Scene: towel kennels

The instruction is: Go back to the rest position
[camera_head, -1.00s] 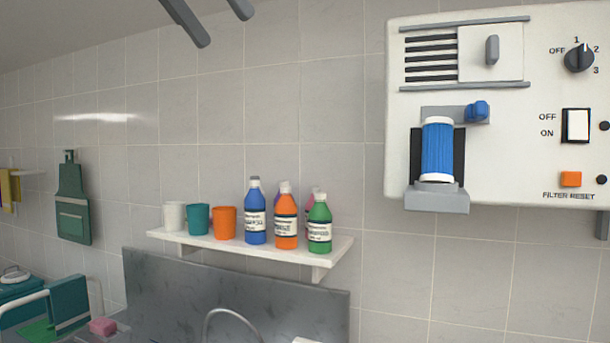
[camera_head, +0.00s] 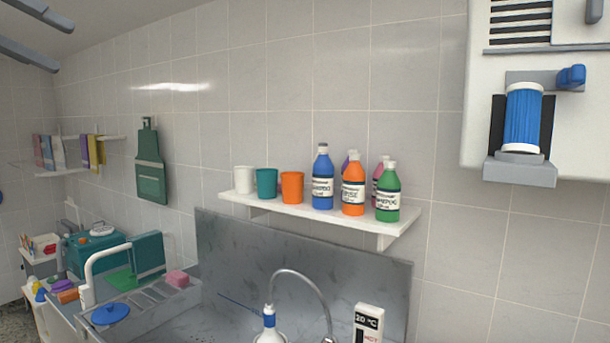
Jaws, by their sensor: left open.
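My left gripper (camera_head: 60,47) shows at the top left corner, high in front of the wall and ceiling. Its two grey fingers are apart, with nothing between them. Its arm is out of the picture. My right gripper is not in view.
A wall shelf (camera_head: 398,228) holds cups and several bottles above a metal sink with a curved tap (camera_head: 300,275). A white wall unit (camera_head: 570,120) holds a blue filter (camera_head: 523,117) at right. Free air lies between my gripper and these.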

